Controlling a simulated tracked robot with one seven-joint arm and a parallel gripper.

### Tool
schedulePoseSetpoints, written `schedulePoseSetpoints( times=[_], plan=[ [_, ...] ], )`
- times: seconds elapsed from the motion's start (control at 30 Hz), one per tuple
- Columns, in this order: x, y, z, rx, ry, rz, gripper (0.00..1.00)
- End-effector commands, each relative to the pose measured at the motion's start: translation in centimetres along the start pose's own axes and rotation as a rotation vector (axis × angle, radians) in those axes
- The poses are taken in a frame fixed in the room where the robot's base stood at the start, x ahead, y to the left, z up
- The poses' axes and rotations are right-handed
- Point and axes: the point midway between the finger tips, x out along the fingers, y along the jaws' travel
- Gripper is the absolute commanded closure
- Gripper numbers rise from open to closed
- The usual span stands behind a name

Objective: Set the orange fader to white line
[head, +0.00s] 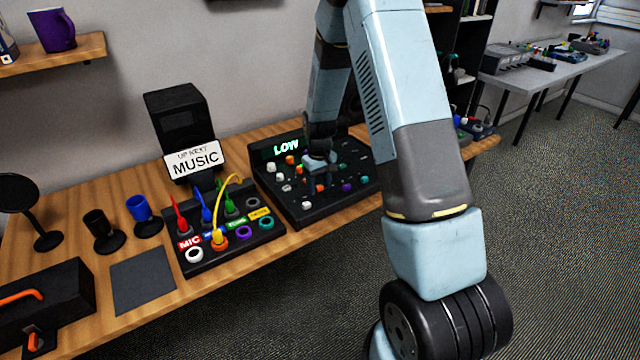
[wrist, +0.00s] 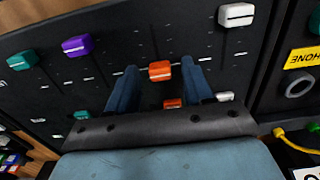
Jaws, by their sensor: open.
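The orange fader (wrist: 160,70) is a small block cap on the black mixer panel. In the wrist view it sits between the two blue fingers of my gripper (wrist: 158,66), with a gap on each side. The gripper is open and points down at the panel. In the head view the orange fader (head: 320,188) shows just below my gripper (head: 320,163). Short pale marks lie along the fader slots; I cannot tell for sure which one is the white line. Part of the panel is hidden behind the fingers and palm.
A white fader (wrist: 236,14) and a purple fader (wrist: 77,45) flank the orange one, with a teal fader (wrist: 22,60) beyond. Another orange control (wrist: 172,103) shows near the palm. A cable panel (head: 240,255) with plugged cables stands left of the mixer (head: 330,212).

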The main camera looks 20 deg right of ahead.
Motion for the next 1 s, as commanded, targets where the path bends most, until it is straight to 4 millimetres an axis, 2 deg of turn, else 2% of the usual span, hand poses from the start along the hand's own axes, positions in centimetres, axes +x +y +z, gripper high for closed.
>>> schedulePoseSetpoints(
  times=[0.13,0.27,0.73,1.0],
  plan=[
    [-0.8,0.0,-0.1,0.0,0.003,0.001,0.49],
    [-2.5,0.0,-0.1,0.0,0.004,0.001,0.49],
    [-11.3,0.1,-0.1,0.0,0.003,0.001,0.49],
    [-13.5,0.1,-0.1,0.0,0.0,0.0,0.49]
  ],
)
